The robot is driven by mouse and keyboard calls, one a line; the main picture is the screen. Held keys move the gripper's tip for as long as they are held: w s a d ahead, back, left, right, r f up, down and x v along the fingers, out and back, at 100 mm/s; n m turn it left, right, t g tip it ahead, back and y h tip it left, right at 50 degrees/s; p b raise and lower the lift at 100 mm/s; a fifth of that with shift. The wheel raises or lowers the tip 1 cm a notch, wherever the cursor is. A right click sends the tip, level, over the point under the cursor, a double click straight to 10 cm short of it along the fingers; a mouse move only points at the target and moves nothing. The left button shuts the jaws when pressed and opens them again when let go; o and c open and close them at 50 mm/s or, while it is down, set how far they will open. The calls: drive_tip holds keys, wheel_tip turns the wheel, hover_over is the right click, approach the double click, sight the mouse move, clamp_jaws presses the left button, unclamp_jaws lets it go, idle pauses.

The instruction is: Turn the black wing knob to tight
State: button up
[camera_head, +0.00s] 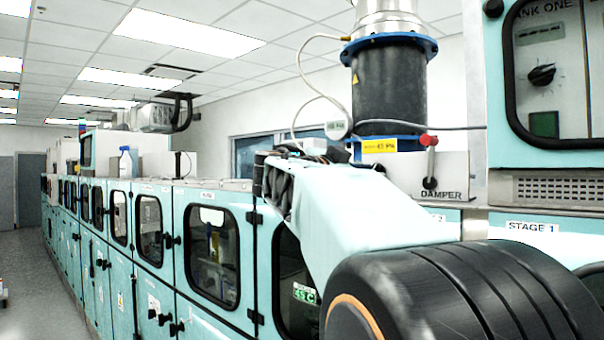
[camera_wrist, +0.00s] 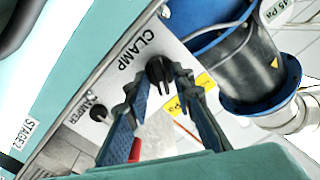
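The black wing knob (camera_wrist: 157,70) sits on the pale plate beside the CLAMP label (camera_wrist: 134,49) in the wrist view. My gripper (camera_wrist: 161,76) points at it, its two blue-and-dark fingers spread with the knob between or just beyond their tips. A gap shows between the fingers; whether either tip touches the knob I cannot tell. No tight mark can be read near the knob. In the head view I cannot make out this knob or the fingertips; my arm blocks much of the panel.
A DAMPER lever (camera_head: 429,172) with a red end is on the panel; its black pivot (camera_wrist: 98,112) shows close to my left finger. A black duct (camera_head: 390,95) with blue flanges stands beside it. Teal cabinets (camera_head: 180,235) run along the left, with open floor (camera_head: 40,285) beyond.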

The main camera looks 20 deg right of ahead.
clamp_jaws()
